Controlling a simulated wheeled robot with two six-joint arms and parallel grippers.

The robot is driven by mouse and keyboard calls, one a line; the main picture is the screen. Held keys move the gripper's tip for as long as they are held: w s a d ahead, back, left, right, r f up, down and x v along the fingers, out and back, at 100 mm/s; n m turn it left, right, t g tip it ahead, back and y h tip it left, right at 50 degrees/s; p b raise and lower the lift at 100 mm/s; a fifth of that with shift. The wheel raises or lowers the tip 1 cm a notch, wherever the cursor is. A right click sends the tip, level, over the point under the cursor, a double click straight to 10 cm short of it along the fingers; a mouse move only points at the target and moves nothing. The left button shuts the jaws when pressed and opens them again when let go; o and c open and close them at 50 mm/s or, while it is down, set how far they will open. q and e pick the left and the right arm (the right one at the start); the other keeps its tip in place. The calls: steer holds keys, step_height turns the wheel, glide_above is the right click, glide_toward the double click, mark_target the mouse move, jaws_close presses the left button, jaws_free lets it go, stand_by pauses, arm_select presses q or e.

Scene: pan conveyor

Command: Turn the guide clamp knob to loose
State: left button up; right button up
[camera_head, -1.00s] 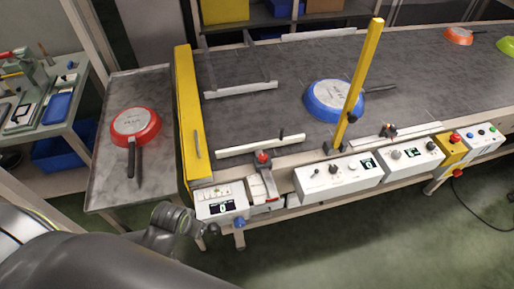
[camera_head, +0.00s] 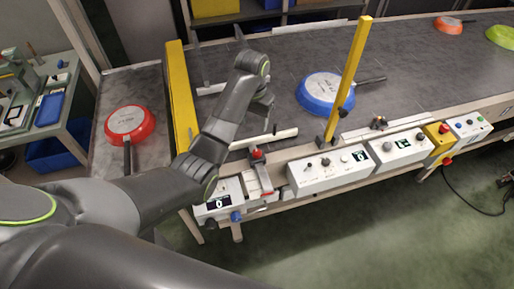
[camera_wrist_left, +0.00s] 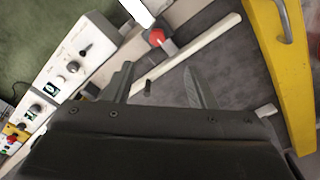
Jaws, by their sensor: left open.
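A red knob (camera_head: 257,154) sits on a metal bracket at the near edge of the conveyor, beside a white guide rail (camera_head: 285,134). In the left wrist view the red knob (camera_wrist_left: 157,37) lies beyond the fingertips, apart from them, and the rail (camera_wrist_left: 195,53) runs diagonally. A small black peg (camera_wrist_left: 148,87) on the rail shows between the fingers. My left gripper (camera_head: 265,112) hangs over the conveyor behind the rail. Its fingers (camera_wrist_left: 160,80) are spread and empty in the wrist view. I cannot tell the knob's setting. My right gripper is out of view.
A yellow post (camera_head: 347,85) stands right of my gripper, with a blue pan (camera_head: 322,92) behind it. A yellow barrier (camera_head: 179,100) is at left. White control boxes (camera_head: 330,170) line the front. A red pan (camera_head: 130,122) lies on the left side table.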

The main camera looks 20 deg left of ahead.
arm_select(q)
steer(key=r, duration=0.2)
steer(key=b, duration=0.4)
glide_toward(257, 152)
step_height(257, 152, down, 8)
steer(key=shift+w+r+p, duration=0.1)
steer(key=shift+p, duration=0.55)
steer(key=shift+f, duration=0.45)
steer(key=c, duration=1)
steer(key=shift+o, duration=0.2)
